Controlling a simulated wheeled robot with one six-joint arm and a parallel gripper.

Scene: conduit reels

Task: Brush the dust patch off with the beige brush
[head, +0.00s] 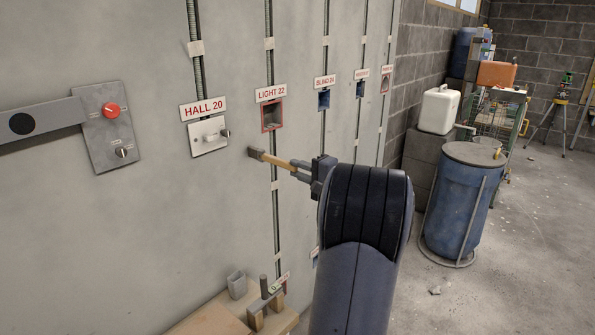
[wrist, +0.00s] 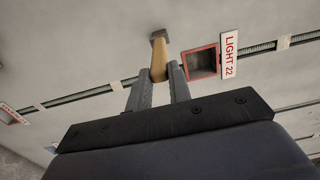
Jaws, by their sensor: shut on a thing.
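My gripper (head: 304,171) is shut on the handle of the beige brush (head: 275,160). In the head view the brush points left toward the wall, with its grey-brown head (head: 254,153) at the far end. The wrist view also shows the brush (wrist: 158,62) between my two fingers (wrist: 158,88). The brush head (wrist: 158,37) is close to the wall; I cannot tell if it touches. The brush is below and beside the open red-framed box (head: 272,115) under the LIGHT 22 label (head: 271,92). I cannot make out a distinct dust patch in either view.
A switch plate (head: 208,136) sits under the HALL 20 label, left of the brush. A grey panel with a red knob (head: 111,109) is further left. A wooden ledge with small holders (head: 215,318) is below. A blue barrel (head: 460,200) stands on the floor at right.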

